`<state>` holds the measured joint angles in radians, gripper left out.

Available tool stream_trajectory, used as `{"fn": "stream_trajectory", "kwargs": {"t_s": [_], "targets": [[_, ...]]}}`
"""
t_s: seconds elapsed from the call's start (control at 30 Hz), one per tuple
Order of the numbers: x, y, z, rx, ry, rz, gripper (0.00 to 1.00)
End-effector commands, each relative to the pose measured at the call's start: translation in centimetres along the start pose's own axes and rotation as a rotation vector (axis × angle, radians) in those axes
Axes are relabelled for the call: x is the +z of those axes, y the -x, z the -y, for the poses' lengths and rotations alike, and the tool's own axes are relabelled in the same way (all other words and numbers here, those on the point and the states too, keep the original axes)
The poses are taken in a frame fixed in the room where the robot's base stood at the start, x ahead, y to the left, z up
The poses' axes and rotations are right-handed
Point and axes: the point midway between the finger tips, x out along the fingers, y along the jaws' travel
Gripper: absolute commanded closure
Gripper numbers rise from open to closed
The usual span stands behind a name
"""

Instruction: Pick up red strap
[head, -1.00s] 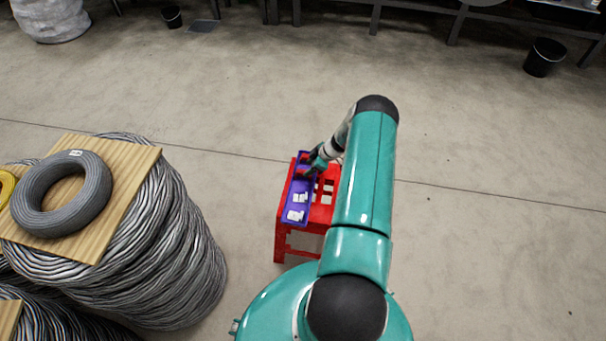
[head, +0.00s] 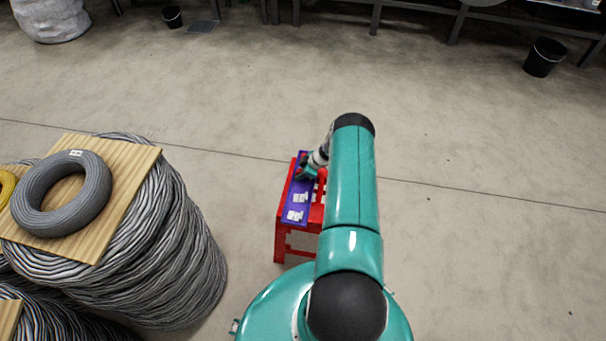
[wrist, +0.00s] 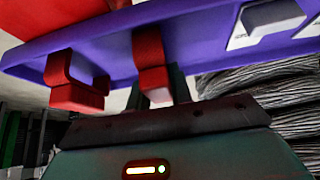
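A purple tray (head: 293,216) lies on a red stand (head: 281,240). In the wrist view the tray (wrist: 200,42) crosses the top, tilted in the picture. One red strap (wrist: 150,55) stands against the tray directly in front of my gripper (wrist: 160,97). Another red strap (wrist: 78,92) is to its left. My gripper (head: 305,175) is at the tray's far end in the head view. Dark finger parts show close around the lower end of the middle strap. I cannot tell whether they grip it; the fingertips are partly hidden.
White pieces (head: 297,206) sit in the tray's near half. Large grey cable coils (head: 175,250) stand at the left, with a board and a grey ring coil (head: 95,200) on top.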

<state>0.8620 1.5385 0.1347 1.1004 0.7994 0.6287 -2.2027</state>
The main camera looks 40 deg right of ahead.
Motion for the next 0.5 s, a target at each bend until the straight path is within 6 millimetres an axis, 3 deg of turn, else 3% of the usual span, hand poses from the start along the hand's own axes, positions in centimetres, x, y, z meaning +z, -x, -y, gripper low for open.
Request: {"fn": "stream_trajectory", "kwargs": {"t_s": [0.1,0.5], "targets": [[0.0,0.02,-0.01,0.0,0.0,0.0,0.99],[-0.35,0.56,-0.08,0.001,0.0,0.0,0.99]]}}
